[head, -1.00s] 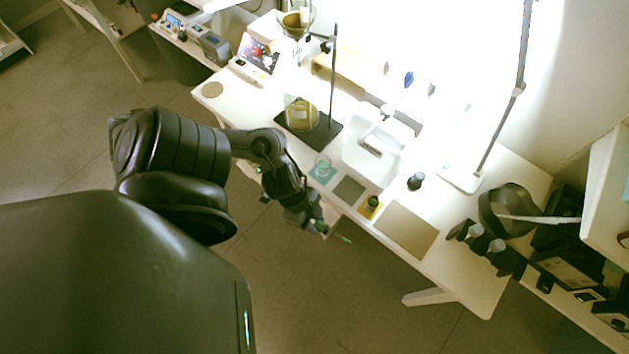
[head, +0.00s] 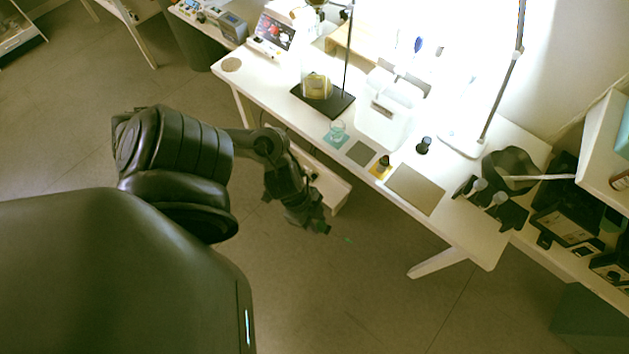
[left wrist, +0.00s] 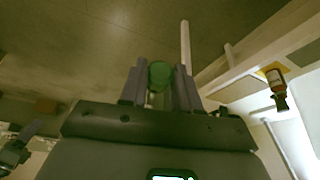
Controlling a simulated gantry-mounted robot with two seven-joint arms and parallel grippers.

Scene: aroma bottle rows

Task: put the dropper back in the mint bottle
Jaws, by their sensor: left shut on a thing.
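My left gripper (head: 322,226) hangs over the floor, in front of the table and apart from it. It is shut on the green-topped dropper (left wrist: 160,74), whose green top shows between the fingers in the left wrist view. In the head view a thin green tip of the dropper (head: 347,239) sticks out to the right. A small dark bottle (head: 384,162) stands on a yellow mat; in the left wrist view it is a brown bottle (left wrist: 274,77) with a dark top. I cannot read which bottle is mint.
A glass beaker (head: 337,129) stands on a teal mat. A grey mat (head: 361,153) and a larger brownish mat (head: 415,189) lie bare. Another dark bottle (head: 424,145) stands behind. A white container (head: 385,118) and a flask stand (head: 325,99) are farther back.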

